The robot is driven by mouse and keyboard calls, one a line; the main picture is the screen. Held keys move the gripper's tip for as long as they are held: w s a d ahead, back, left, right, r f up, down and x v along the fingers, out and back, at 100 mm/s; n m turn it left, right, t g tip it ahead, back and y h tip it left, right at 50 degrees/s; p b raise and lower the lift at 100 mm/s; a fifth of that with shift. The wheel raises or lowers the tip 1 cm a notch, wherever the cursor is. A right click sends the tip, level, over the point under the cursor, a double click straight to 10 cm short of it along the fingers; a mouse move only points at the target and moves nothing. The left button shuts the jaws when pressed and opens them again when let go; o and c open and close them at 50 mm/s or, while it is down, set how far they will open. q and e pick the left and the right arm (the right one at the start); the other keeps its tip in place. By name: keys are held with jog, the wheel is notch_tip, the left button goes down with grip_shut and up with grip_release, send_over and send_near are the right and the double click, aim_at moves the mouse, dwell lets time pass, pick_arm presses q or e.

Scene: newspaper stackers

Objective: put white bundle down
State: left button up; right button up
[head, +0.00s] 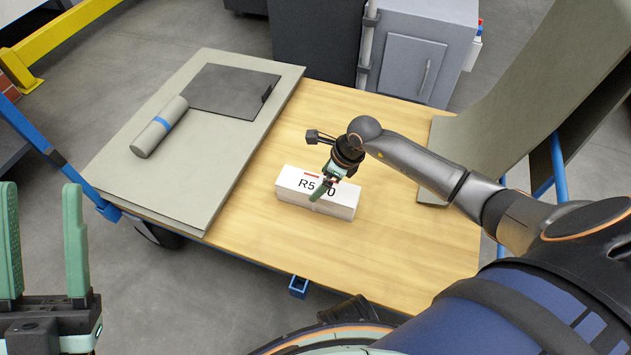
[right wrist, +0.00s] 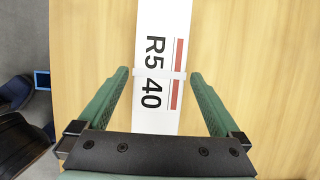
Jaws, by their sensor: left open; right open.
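The white bundle (head: 333,207) lies on the wooden tabletop (head: 400,250), marked "R5" and "40" with a red stripe and a pale band around it. My right gripper (head: 322,190) is over the bundle in the head view and hides part of its print. In the right wrist view the bundle (right wrist: 161,60) lies between the two green fingers (right wrist: 157,85), which are open with a gap on each side. My left gripper (head: 40,240) is open and empty at the left edge of the head view, away from the table.
A grey board (head: 215,145) on the table's left carries a dark flat sheet (head: 225,90) and a grey roll (head: 160,127) with a blue band. A grey cabinet (head: 415,60) stands behind. Bare wood lies around the bundle.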

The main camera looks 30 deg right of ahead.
jog(key=p+v, duration=0.2)
jog(key=v, duration=0.4)
pick_arm(q)
notch_tip(320, 180, up, 3)
jog(key=shift+s+a+r, duration=0.1)
jog(key=shift+a, duration=0.05)
pick_arm(e)
jog(key=shift+a, duration=0.1)
